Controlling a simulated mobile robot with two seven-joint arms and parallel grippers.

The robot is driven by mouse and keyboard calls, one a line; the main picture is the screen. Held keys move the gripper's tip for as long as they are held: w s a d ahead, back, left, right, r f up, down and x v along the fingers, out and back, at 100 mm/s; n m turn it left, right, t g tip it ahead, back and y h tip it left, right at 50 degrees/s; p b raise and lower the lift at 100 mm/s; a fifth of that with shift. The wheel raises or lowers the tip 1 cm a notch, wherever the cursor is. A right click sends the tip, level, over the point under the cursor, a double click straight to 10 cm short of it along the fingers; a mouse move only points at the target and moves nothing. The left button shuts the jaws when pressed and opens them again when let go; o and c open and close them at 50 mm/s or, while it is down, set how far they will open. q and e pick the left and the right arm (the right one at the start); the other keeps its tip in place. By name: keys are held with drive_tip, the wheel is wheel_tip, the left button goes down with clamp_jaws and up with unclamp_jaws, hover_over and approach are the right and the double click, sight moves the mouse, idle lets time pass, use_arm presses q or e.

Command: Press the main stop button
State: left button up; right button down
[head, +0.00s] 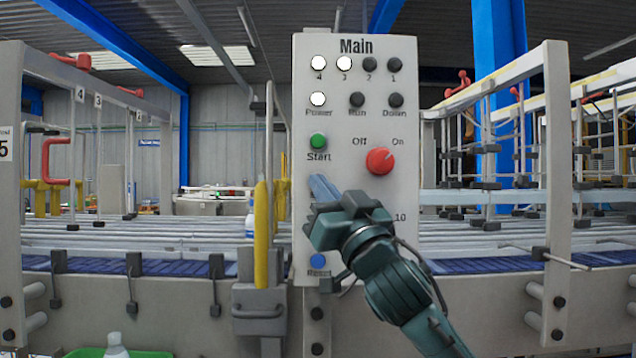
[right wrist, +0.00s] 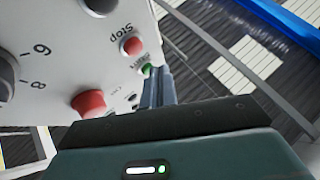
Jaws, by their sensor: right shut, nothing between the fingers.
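The grey main panel (head: 345,100) stands upright in front of me. The red stop button (right wrist: 132,46) shows in the right wrist view beside its "Stop" label. In the head view it is hidden behind my right gripper. The green start button (head: 318,142) is just above the fingertips in the head view; in the right wrist view, the green button (right wrist: 146,69) is close by the fingertips. My right gripper (head: 320,184) is shut and empty, close in front of the panel's left side. I cannot tell whether it touches the panel. My left gripper is out of view.
The panel also has a red Off/On knob (head: 379,161), a blue reset button (head: 318,261) and a dial (right wrist: 8,75) partly cut off. A yellow post (head: 262,235) stands close left of the panel. Conveyor rails (head: 150,240) run behind.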

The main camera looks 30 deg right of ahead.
drive_tip(key=shift+s+a, duration=0.4)
drive_tip(key=shift+s, duration=0.25)
drive_tip(key=shift+s+a, duration=0.35)
drive_tip(key=shift+s, duration=0.25)
drive_tip(key=w+a+f+n+g+y+p, duration=0.1)
drive_tip(key=w+a+f+g, duration=0.15)
drive_tip(key=f, duration=0.85)
drive_tip(key=w+a+f+n+g+y+p, duration=0.1)
drive_tip(key=a+f+g, duration=0.15)
drive_tip(key=f, duration=0.75)
drive_tip(key=w+a+f+n+g+y+p, duration=0.1)
drive_tip(key=w+a+f+g+p, duration=0.15)
drive_tip(key=f, duration=0.85)
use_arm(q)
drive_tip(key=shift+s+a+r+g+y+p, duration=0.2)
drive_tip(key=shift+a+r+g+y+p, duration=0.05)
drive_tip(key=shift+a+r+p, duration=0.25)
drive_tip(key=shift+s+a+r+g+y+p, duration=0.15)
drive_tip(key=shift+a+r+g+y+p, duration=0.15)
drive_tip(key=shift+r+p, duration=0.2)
use_arm(e)
drive_tip(key=s+a+f+g, duration=0.3)
drive_tip(key=s+a+f, duration=0.1)
drive_tip(key=s+f, duration=0.7)
drive_tip(key=s+a+f+g, duration=0.4)
drive_tip(key=s+f, duration=0.8)
drive_tip(key=f, duration=0.3)
drive_tip(key=shift+f+y, duration=0.3)
drive_tip(key=shift+y, duration=0.1)
drive_tip(key=shift+s, duration=0.1)
